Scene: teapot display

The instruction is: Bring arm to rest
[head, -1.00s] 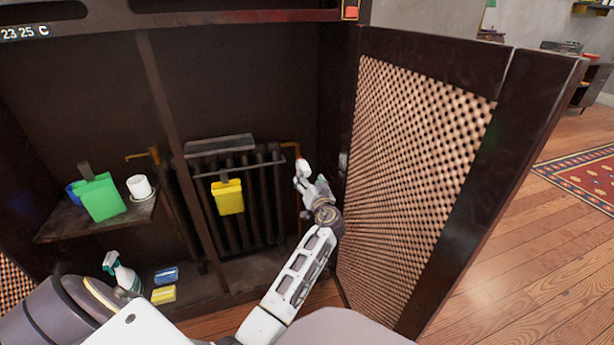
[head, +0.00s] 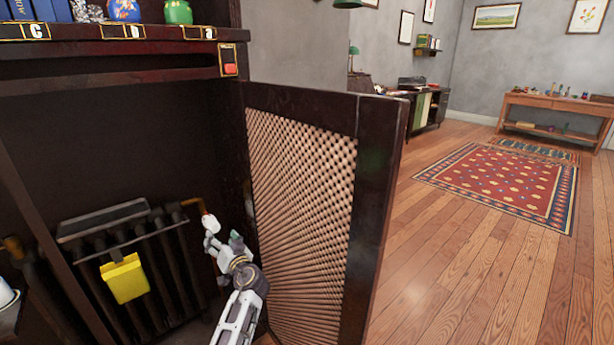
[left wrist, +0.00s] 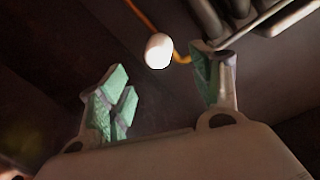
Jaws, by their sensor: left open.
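My left gripper (head: 222,238) is inside the dark cabinet, between the radiator and the open lattice door. In the left wrist view its two green-padded fingers (left wrist: 165,90) are spread apart with nothing between them. A white rounded knob (left wrist: 158,51) on an orange pipe shows just beyond the fingertips. In the head view the gripper hides part of that pipe end. My right gripper is in neither view.
The lattice door (head: 300,200) stands close to the right of my left arm. The radiator (head: 165,265) carries a yellow container (head: 124,279) on its front. A shelf with jars (head: 178,12) is above. Open wooden floor with a red rug (head: 505,185) lies to the right.

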